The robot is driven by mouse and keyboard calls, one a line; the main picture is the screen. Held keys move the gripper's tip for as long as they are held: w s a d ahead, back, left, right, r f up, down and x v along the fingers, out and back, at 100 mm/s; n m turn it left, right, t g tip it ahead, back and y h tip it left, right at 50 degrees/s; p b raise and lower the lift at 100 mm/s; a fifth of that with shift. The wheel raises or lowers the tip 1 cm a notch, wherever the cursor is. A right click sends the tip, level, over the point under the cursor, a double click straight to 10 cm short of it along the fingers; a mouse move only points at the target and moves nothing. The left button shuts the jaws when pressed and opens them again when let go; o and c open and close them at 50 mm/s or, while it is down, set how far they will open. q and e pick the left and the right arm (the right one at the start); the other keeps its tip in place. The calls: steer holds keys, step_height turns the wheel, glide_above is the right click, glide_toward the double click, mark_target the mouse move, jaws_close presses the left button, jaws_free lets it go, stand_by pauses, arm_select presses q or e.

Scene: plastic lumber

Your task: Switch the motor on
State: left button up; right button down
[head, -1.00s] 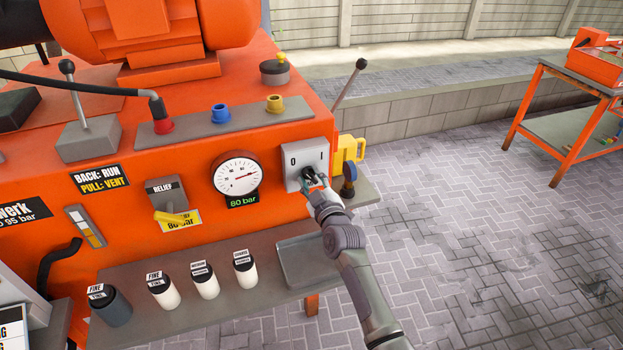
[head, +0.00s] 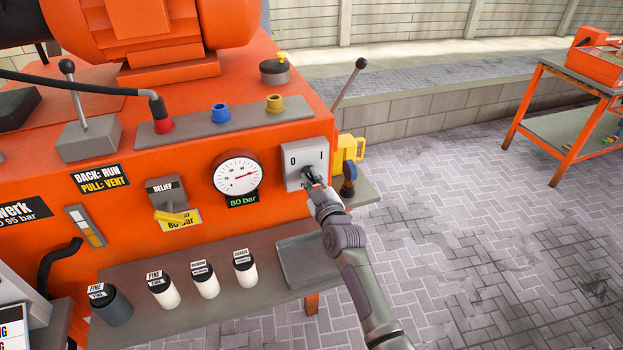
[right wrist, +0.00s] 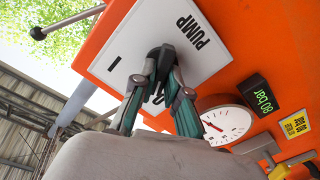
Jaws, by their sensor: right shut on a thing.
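The motor switch is a light grey plate (head: 298,166) marked 0 and I on the front of the orange machine, right of the gauge. In the right wrist view the plate (right wrist: 190,30) also reads PUMP, and its black knob (right wrist: 160,52) shows between the fingertips. My right gripper (head: 311,177) is at the plate, shut on this knob; in the right wrist view its teal-sided fingers (right wrist: 160,70) close around it. The fingers hide part of the knob and the 0, so I cannot tell exactly where it points. My left gripper is not in view.
A round gauge (head: 236,175) above an "80 bar" display sits left of the plate. A yellow relief lever (head: 171,216) is further left. A yellow part (head: 346,150) sticks out to the right. Several bottles and a grey tray (head: 300,262) occupy the shelf below.

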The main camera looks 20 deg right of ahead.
steer(key=m, duration=0.6)
steer(key=shift+d, duration=0.15)
steer(key=m, duration=0.6)
steer(key=shift+d+m, duration=0.15)
steer(key=shift+m, duration=0.15)
steer(key=c, duration=1.2)
jaws_free()
steer(key=s, duration=1.2)
steer(key=shift+d, duration=0.2)
